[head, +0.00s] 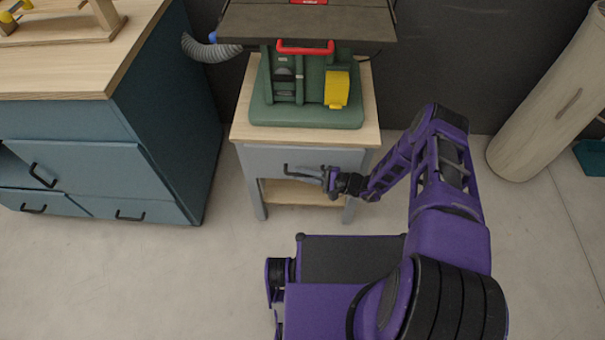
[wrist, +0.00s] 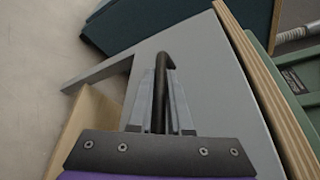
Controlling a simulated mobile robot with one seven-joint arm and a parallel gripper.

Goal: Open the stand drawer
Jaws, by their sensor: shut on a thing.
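The small grey stand has a wooden top (head: 243,131) and a grey drawer front (head: 262,158), which also fills much of the wrist view (wrist: 215,85). The drawer looks flush with the stand or nearly so. Its dark bar handle (head: 298,172) runs across the front; in the wrist view the handle (wrist: 160,62) passes between my fingers. My gripper (head: 327,178) is at the right part of the handle, and in the wrist view my gripper (wrist: 160,97) is shut on the bar. The rest of the handle behind the fingers is partly hidden.
A green machine (head: 305,118) with a dark flat top stands on the stand. A blue cabinet (head: 100,165) with a wooden top is at the left. A wooden lower shelf (head: 285,190) is under the drawer. Pale floor lies in front, partly taken by my base.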

